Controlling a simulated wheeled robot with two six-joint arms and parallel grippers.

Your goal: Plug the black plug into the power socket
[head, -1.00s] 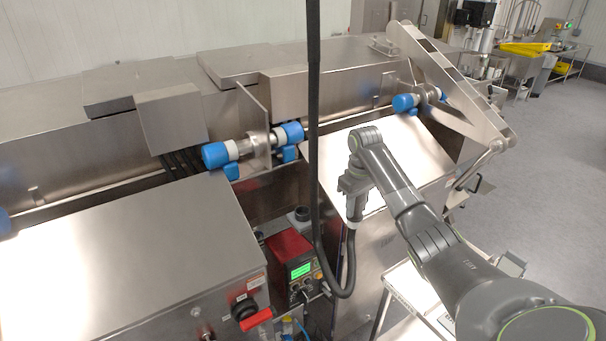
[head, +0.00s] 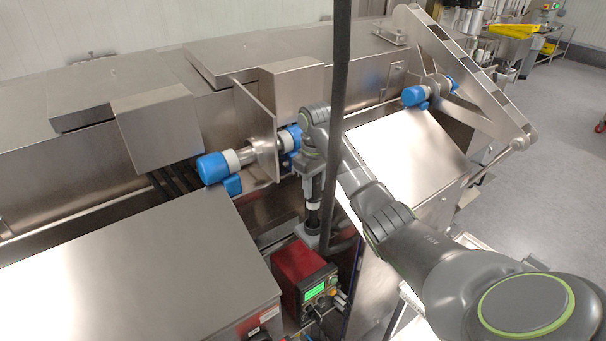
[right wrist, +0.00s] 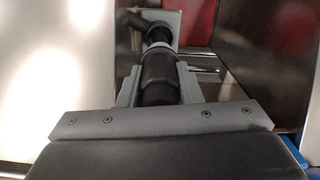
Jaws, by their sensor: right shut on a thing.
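My right gripper (head: 312,188) points down and is shut on the black plug (head: 313,215). In the right wrist view the plug (right wrist: 158,80) lies between the two grey fingers, with a pale ring around it beyond the fingertips. The power socket (head: 308,240), a small grey block, is directly below the plug, behind the red box. The far end of the plug lines up with the grey socket plate (right wrist: 170,20) in the right wrist view. Whether it is seated or only just above the opening, I cannot tell. My left gripper is not in view.
The thick black cable (head: 338,110) hangs from above, close beside my right gripper and arm. A red box (head: 304,275) with a green display stands just in front of the socket. Steel covers (head: 130,265) and blue-ended rollers (head: 213,167) surround the spot.

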